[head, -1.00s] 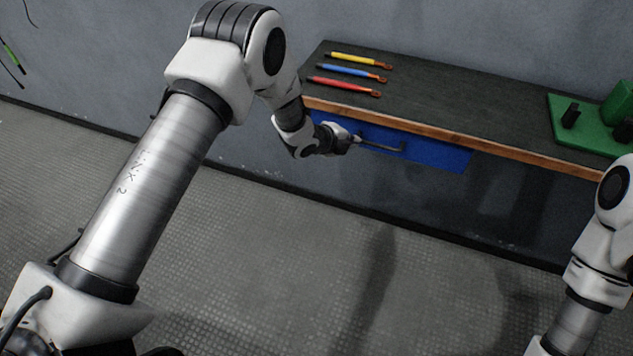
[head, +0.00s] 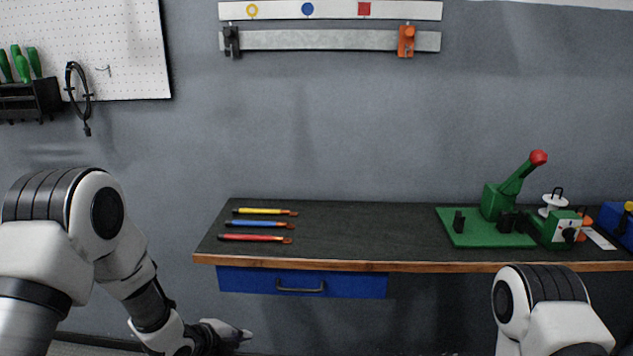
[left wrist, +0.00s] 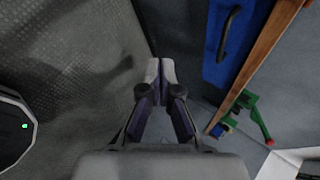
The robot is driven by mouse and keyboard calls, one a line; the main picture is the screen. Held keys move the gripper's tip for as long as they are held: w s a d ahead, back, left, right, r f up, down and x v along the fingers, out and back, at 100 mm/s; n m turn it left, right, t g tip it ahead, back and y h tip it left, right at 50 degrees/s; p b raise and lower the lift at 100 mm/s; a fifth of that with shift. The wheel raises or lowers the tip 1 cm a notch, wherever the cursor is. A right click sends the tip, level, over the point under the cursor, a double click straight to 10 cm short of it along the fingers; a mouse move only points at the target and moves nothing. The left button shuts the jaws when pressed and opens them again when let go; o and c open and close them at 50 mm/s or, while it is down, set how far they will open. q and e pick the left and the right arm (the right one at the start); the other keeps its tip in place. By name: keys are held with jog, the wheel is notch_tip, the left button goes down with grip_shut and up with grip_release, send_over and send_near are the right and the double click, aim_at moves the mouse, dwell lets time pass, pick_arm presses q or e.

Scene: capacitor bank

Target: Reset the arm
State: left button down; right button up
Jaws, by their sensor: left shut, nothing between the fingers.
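My left gripper (head: 238,336) is low in the head view, below and left of the blue drawer (head: 350,284). It is apart from the drawer handle (head: 300,289). In the left wrist view its fingers (left wrist: 160,72) are together with nothing between them. The drawer looks shut under the bench top; the left wrist view shows the drawer (left wrist: 222,62) and its handle (left wrist: 230,32) right of the fingers. My right arm shows at the lower right of the head view, but its gripper is out of frame.
The workbench (head: 370,225) holds yellow (head: 262,211), blue (head: 258,224) and red (head: 252,238) tools at left. A green press (head: 480,232) with a red knob stands at right. A pegboard (head: 110,45) and a wall rail (head: 320,41) are behind. The bench middle is clear.

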pick_arm(q)
jog(key=s+f+n+g+y, duration=0.1)
jog(key=s+f+n+g, duration=0.2)
jog(key=s+f, duration=0.9)
jog(key=s+a+f+n+g+y, duration=0.2)
jog(key=s+a+n, duration=0.1)
jog(key=s+n, duration=0.7)
jog(key=s+a+f+n+g+y, duration=0.1)
jog(key=s+a+f+n+g, duration=0.1)
jog(key=s+n, duration=0.8)
jog(key=s+g, duration=0.1)
jog(key=s, duration=0.2)
jog(key=shift+s+a+f+g+y, duration=0.25)
jog(key=shift+s+a+g+y, duration=0.05)
jog(key=shift+a+y, duration=0.1)
